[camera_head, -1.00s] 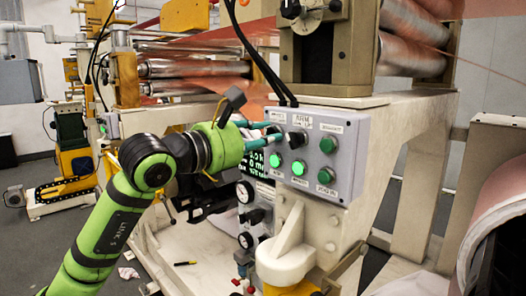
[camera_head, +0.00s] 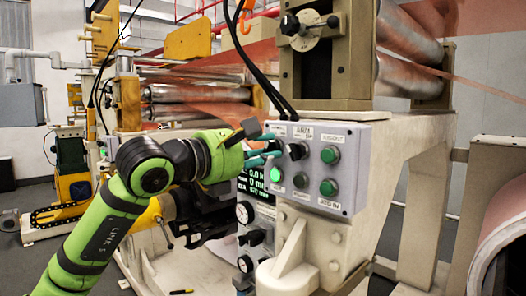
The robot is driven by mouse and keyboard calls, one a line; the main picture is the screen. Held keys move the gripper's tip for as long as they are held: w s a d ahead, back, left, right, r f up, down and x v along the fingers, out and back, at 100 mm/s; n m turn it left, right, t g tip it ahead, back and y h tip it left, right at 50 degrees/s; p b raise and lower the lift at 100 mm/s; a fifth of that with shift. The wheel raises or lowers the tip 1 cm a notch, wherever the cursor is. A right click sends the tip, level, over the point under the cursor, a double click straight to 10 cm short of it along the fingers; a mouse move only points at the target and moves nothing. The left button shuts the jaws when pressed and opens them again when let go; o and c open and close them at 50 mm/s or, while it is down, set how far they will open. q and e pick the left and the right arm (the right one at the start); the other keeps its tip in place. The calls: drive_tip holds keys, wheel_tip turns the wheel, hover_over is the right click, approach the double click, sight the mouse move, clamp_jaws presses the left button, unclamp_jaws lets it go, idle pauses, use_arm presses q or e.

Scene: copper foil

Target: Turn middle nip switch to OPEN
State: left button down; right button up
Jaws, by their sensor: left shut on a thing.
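The grey control panel (camera_head: 345,143) is on the cream machine frame, with labels too small to read surely. A black switch knob (camera_head: 298,151) sits at the top middle of the panel. My left gripper (camera_head: 280,151) is at the panel's upper left, its teal fingers closed around a dark switch there that they mostly hide. The fingertips are just left of the top middle knob. I cannot tell which switch is labelled middle nip. My right gripper is not in view.
One more green button (camera_head: 330,155) is at upper right. Black cables (camera_head: 262,75) hang above the panel. Gauges (camera_head: 244,212) stand below it.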

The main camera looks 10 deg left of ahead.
use_arm(q)
drive_tip(key=shift+a+r, duration=0.25)
drive_tip(key=shift+r, duration=0.2)
drive_tip(key=c, duration=1.3)
unclamp_jaws()
drive_tip(key=shift+o, duration=0.4)
drive_tip(key=shift+w+f, duration=0.1)
drive_tip(key=shift+f, duration=0.1)
drive_tip(key=shift+f, duration=0.1)
drive_tip(key=v, duration=1.2)
drive_tip(key=shift+d, duration=0.1)
